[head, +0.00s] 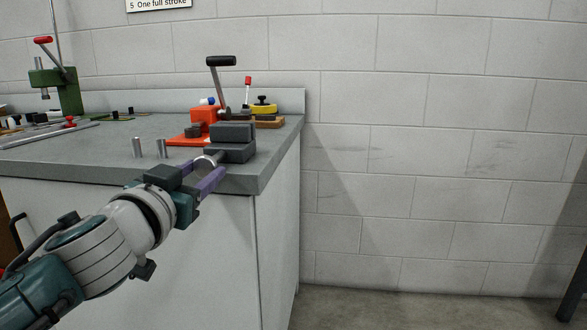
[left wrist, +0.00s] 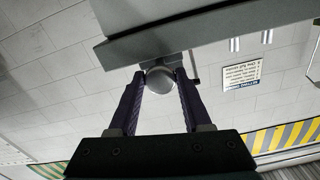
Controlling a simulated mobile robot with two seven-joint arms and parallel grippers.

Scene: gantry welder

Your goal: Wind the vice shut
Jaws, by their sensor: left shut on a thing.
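The vice (head: 232,133) is a dark grey block with two jaws at the front right corner of the grey bench. Its jaws look close together, but I cannot tell whether they touch. A round light-grey knob or handle end (left wrist: 160,80) sticks out from the vice toward me. My left gripper (head: 207,166) reaches up from the lower left, with its purple fingers on either side of this knob. It is shut on the knob, which shows between the fingertips in the left wrist view. The fingers partly hide the knob in the head view. My right gripper is not in view.
Behind the vice stands an orange tool (head: 203,115) with a black-handled lever (head: 220,61), beside a yellow clamp (head: 264,109). A green press (head: 66,90) is at the far left. Right of the bench (head: 100,155) is open floor.

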